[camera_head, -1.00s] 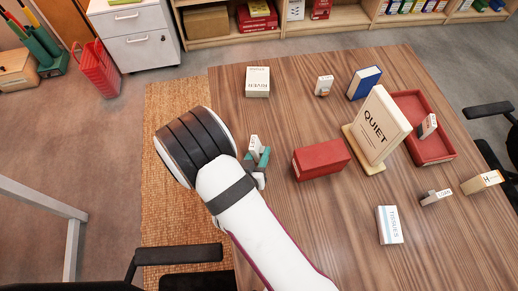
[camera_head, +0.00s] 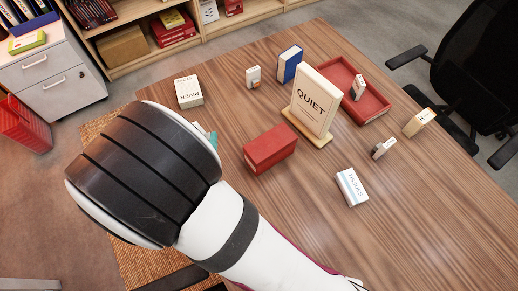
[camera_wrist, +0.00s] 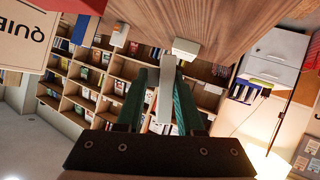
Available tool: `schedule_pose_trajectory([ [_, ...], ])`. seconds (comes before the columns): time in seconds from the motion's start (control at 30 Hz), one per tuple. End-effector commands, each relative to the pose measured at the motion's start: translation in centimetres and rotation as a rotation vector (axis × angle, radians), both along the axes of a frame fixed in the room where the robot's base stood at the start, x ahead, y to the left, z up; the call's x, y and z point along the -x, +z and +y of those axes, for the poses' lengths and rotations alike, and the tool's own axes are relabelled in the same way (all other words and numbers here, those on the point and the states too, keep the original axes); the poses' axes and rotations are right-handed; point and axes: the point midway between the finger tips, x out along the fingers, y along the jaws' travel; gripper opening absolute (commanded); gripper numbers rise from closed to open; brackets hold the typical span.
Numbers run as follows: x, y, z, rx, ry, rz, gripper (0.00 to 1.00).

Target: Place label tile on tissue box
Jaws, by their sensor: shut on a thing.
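The tissue box (camera_head: 352,187), white with a blue stripe, lies on the wooden table right of the arm in the head view. My gripper (camera_wrist: 162,95) shows in the wrist view with green fingers shut on a pale label tile (camera_wrist: 166,88). In the head view my arm hides most of the gripper; only a bit of green finger and pale tile shows past the wrist. The gripper is left of the red box and well apart from the tissue box. The held tile's printed face is not readable now.
A red box (camera_head: 270,148) and the upright QUIET sign (camera_head: 316,101) stand between gripper and far table. A red tray (camera_head: 374,110), blue book (camera_head: 290,63), white box (camera_head: 188,92) and small tiles (camera_head: 384,148) stand around.

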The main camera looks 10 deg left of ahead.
Motion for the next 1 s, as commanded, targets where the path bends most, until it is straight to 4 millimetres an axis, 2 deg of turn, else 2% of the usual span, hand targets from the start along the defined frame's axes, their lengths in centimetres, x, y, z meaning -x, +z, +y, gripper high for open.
schedule_pose_trajectory([
  [0.07, -0.9, 0.0, -1.3, -0.008, -0.056, 0.003, 0.0],
  [0.17, -2.8, 0.0, -4.2, -0.03, -0.186, 0.008, 0.0],
  [0.27, -4.8, 0.0, -8.3, -0.059, -0.358, 0.01, 0.0],
  [0.37, -6.3, 0.0, -13.3, -0.095, -0.56, 0.006, 0.0],
  [0.4, -6.7, 0.0, -15.6, -0.11, -0.651, 0.004, 0.0],
  [0.53, -6.9, 0.0, -23.6, -0.164, -0.98, -0.019, 0.0],
  [0.6, -6.2, 0.1, -27.6, -0.193, -1.153, -0.039, 0.0],
  [0.7, -4.7, 0.1, -32.1, -0.226, -1.362, -0.069, 0.0],
  [0.8, -3.2, 0.1, -34.9, -0.247, -1.506, -0.095, 0.0],
  [0.87, -2.6, 0.1, -35.8, -0.254, -1.559, -0.105, 0.0],
  [1.0, -2.0, -2.3, -36.6, -0.254, -1.603, -0.114, 0.0],
])
